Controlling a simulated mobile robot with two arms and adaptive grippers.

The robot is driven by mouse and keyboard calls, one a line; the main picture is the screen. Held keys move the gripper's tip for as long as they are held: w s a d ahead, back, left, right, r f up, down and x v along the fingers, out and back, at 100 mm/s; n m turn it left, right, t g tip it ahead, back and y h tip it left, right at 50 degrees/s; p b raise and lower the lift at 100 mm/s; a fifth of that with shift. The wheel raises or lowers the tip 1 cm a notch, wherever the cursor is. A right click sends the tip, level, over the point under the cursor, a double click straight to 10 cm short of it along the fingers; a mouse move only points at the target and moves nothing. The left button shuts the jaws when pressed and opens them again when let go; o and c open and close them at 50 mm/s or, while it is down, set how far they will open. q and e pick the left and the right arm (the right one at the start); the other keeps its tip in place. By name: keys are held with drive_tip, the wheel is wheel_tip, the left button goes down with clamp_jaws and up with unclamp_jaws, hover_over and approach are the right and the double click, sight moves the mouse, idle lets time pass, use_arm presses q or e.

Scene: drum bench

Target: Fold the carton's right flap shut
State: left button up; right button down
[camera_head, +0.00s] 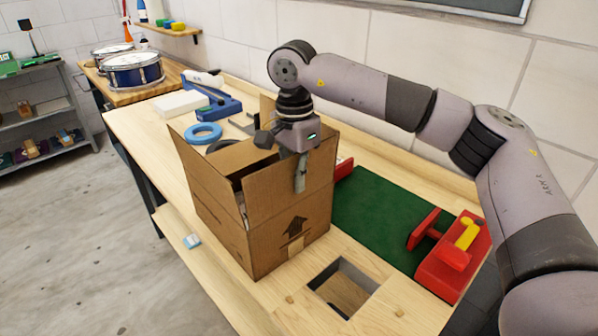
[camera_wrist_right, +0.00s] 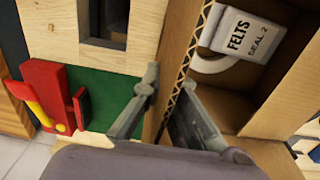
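The brown carton (camera_head: 292,244) stands on the bench with its top open. Its right flap (camera_head: 268,193) stands upright above the face with the printed arrow. My right gripper (camera_head: 299,165) is over this flap from above, one finger on its outer side; the other is hidden behind cardboard. In the right wrist view, the gripper (camera_wrist_right: 170,82) has its fingers apart, one on each side of the flap's corrugated edge (camera_wrist_right: 185,70). I cannot tell whether they touch it. A white packet marked FELTS (camera_wrist_right: 246,36) lies inside the carton. My left gripper is not in view.
A green mat (camera_head: 378,215) and a red tool with a yellow handle (camera_head: 450,262) lie right of the carton. A square opening (camera_head: 343,287) is in the bench in front. Blue tape (camera_head: 203,134) and a blue tool (camera_head: 215,100) lie behind left.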

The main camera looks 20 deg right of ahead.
sight(296, 158)
drive_tip(key=w+g+p, duration=0.1)
drive_tip(key=p, duration=0.1)
drive_tip(key=w+g+h+p, duration=0.1)
drive_tip(key=g+p, duration=0.1)
drive_tip(key=p, duration=0.1)
drive_tip(key=shift+a+g+p, duration=0.3)
drive_tip(key=shift+a+p, duration=0.05)
drive_tip(key=shift+a, duration=0.05)
drive_tip(key=p, duration=0.1)
drive_tip(key=g+p, duration=0.1)
drive_tip(key=p, duration=0.1)
drive_tip(key=shift+w+a+f+h, duration=0.1)
drive_tip(key=shift+w+f+h, duration=0.05)
drive_tip(key=shift+w+h, duration=0.15)
drive_tip(key=shift+f+g+p, duration=0.15)
drive_tip(key=shift+g+p, duration=0.15)
drive_tip(key=shift+g, duration=0.1)
drive_tip(key=c, duration=2.3)
unclamp_jaws()
drive_tip(key=o, duration=0.5)
drive_tip(key=shift+c, duration=0.2)
wheel_tip(296, 158, up, 10)
drive_tip(key=shift+f, duration=0.1)
